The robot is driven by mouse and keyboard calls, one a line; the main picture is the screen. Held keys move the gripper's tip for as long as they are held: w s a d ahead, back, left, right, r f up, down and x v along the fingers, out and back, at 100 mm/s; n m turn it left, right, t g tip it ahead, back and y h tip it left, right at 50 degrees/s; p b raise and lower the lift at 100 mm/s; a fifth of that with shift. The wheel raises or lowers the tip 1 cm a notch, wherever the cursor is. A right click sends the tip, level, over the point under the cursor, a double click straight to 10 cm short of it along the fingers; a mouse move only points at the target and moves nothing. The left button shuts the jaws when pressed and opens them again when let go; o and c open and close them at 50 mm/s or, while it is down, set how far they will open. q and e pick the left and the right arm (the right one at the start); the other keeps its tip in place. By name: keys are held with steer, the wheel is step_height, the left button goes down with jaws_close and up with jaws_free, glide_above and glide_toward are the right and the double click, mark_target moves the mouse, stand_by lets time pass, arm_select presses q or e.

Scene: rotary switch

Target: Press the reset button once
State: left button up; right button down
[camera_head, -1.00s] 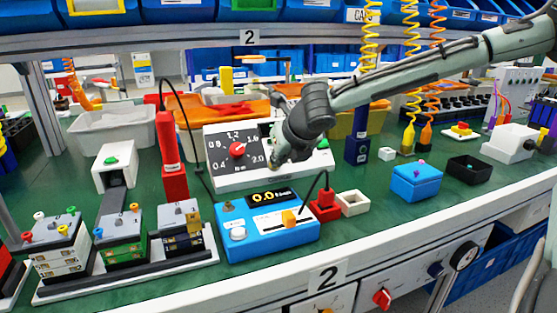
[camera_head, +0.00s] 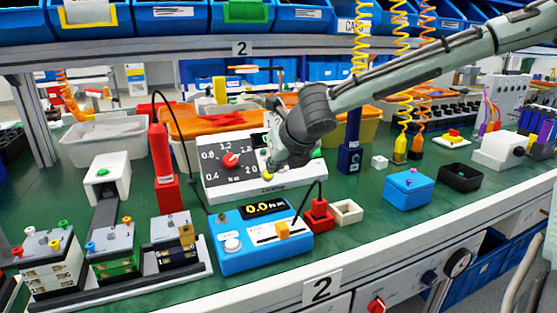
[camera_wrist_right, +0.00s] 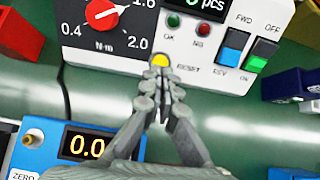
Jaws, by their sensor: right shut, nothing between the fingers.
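The yellow reset button (camera_wrist_right: 159,61) sits beside the RESET label on the white controller (camera_wrist_right: 215,74) in the right wrist view. In the head view the controller (camera_head: 225,188) stands behind the blue torque meter, and the button (camera_head: 268,177) shows as a small yellow spot. My right gripper (camera_wrist_right: 157,76) is shut and empty. Its fingertips are right at the lower edge of the button and partly overlap it in the picture; I cannot tell whether they touch it. In the head view my right gripper (camera_head: 272,167) comes down over the controller front. My left gripper is not in view.
A red dial (camera_head: 231,160) sits left of the button, with FWD/REV and OFF/ON rocker switches (camera_wrist_right: 231,52) to its right. The blue torque meter (camera_head: 262,240) is in front. A red post (camera_head: 163,170) stands to the left.

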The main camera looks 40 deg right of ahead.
steer(key=shift+v, duration=2)
